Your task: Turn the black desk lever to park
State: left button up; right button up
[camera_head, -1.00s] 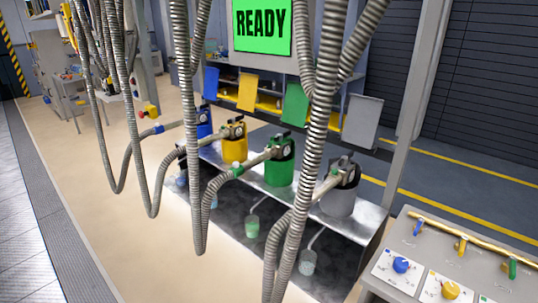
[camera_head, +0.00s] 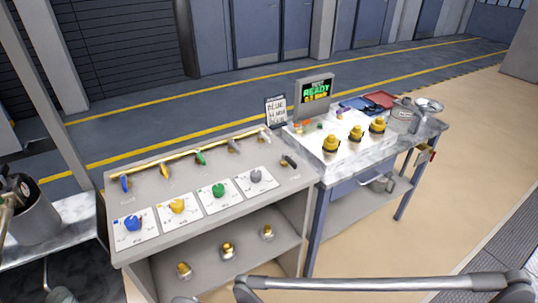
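A small black lever (camera_head: 289,161) stands at the right end of the sloped grey desk (camera_head: 240,213), right of the grey knob. It leans toward the upper left. Its label is too small to read.
Blue, yellow, green and grey levers line the desk's back rail. Below them are a blue knob (camera_head: 132,223), yellow knob (camera_head: 179,206), green knob (camera_head: 219,191) and grey knob (camera_head: 256,176). A READY screen (camera_head: 316,91) and yellow-topped items stand right. A grey rail crosses the bottom.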

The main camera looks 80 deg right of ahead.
aim_at(285, 157)
jog(key=z, duration=2.75)
